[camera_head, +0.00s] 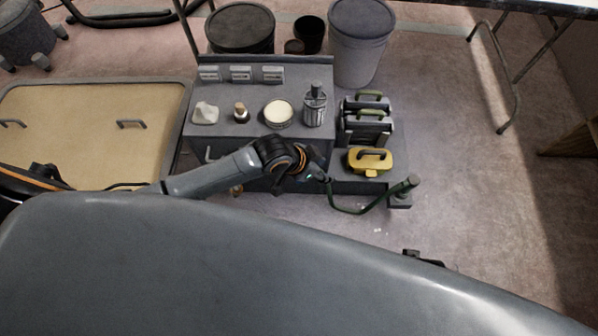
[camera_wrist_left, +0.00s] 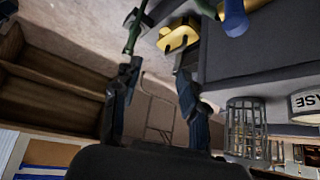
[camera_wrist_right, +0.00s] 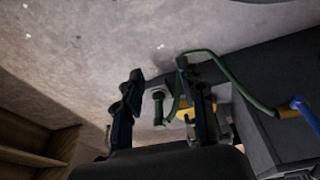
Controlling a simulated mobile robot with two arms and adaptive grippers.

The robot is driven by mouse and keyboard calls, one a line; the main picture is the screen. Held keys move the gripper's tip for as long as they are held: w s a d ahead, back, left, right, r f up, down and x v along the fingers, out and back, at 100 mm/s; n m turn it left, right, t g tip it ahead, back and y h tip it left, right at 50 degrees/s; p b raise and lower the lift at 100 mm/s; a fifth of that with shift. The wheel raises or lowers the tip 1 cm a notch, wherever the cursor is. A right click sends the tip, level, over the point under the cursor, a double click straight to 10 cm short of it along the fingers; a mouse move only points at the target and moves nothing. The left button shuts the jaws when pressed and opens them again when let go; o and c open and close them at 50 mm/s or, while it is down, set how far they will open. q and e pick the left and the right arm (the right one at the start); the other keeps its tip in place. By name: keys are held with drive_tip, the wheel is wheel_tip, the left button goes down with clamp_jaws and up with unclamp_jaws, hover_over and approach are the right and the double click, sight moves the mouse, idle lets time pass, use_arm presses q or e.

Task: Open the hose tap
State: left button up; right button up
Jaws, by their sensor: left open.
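A blue tap handle (camera_wrist_right: 304,110) shows at the right edge of the right wrist view, beside a brass-coloured fitting (camera_wrist_right: 287,113) at the end of a green hose (camera_wrist_right: 240,88). Blue also shows at the top of the left wrist view (camera_wrist_left: 235,20), cut off by the edge. In the head view the hose (camera_head: 352,211) loops from near my left gripper (camera_head: 308,170) to an upright post; the tap is hidden there behind my arm. My left gripper's fingers (camera_wrist_left: 157,75) stand apart, empty. My right gripper (camera_wrist_right: 160,75) is also open and empty.
A grey cabinet (camera_head: 230,128) carries a round tin (camera_head: 278,113), a wire cage (camera_head: 314,106) and small items. Buckets (camera_head: 360,40) are behind. The floor (camera_head: 470,180) to the right is clear.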

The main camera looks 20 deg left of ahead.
use_arm(q)
drive_tip(key=a+r+m+g+y+b, duration=0.1)
drive_tip(key=a+r+m+g+b, duration=0.15)
drive_tip(key=a, duration=0.95)
drive_tip(key=shift+m, duration=0.25)
drive_tip(key=b+x, duration=0.3)
drive_tip(key=x, duration=1)
drive_tip(key=shift+s, duration=0.1)
drive_tip(key=shift+d+f, duration=0.2)
drive_tip(key=shift+f, duration=0.25)
use_arm(e)
wheel_tip(320, 180, up, 14)
drive_tip(key=t, duration=0.1)
drive_tip(key=shift+s+d, duration=0.3)
drive_tip(key=shift+s, duration=0.1)
drive_tip(key=shift+r, duration=0.1)
use_arm(q)
clamp_jaws()
